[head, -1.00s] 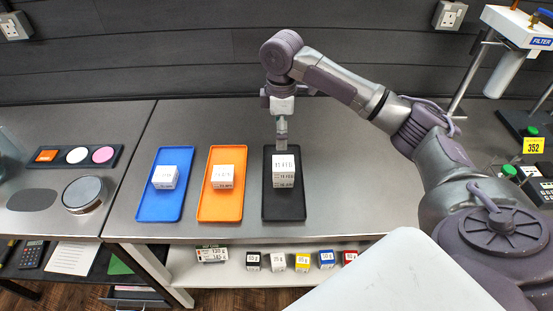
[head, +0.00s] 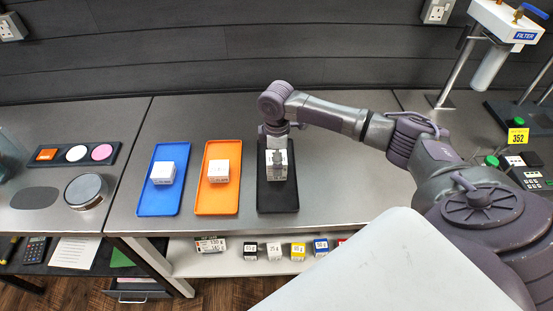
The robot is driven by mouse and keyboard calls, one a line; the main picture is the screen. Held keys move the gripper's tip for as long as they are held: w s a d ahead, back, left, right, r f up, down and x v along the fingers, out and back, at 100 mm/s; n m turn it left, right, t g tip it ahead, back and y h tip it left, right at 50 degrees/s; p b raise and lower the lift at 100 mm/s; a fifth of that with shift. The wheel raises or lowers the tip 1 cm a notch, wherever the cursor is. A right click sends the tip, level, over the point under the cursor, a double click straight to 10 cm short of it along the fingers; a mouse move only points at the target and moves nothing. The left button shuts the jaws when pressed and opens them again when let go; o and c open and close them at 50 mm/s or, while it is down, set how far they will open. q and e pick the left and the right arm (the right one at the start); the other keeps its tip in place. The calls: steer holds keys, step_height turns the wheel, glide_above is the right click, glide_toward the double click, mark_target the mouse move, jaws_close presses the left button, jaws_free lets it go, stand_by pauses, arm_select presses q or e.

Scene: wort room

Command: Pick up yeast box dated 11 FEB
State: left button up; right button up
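A white yeast box (head: 287,160) with a dark printed date sits on the black tray (head: 278,200). Its label is partly covered by my gripper and too small to read surely. My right gripper (head: 277,172) points down right at this box, in front of or around its upper part. I cannot tell whether the fingers are closed on it. Another white box (head: 163,172) lies on the blue tray (head: 160,204), and one (head: 219,170) on the orange tray (head: 216,205). Their dates are not readable. My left gripper is out of view.
A shelf below holds several small boxes (head: 274,251). A filter stand (head: 490,65) stands at the right. Bench space between the black tray and stand is partly under my arm.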

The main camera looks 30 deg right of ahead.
steer(key=c, duration=0.5)
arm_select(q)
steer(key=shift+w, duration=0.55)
arm_select(e)
steer(key=c, duration=0.8)
steer(key=shift+r, duration=0.1)
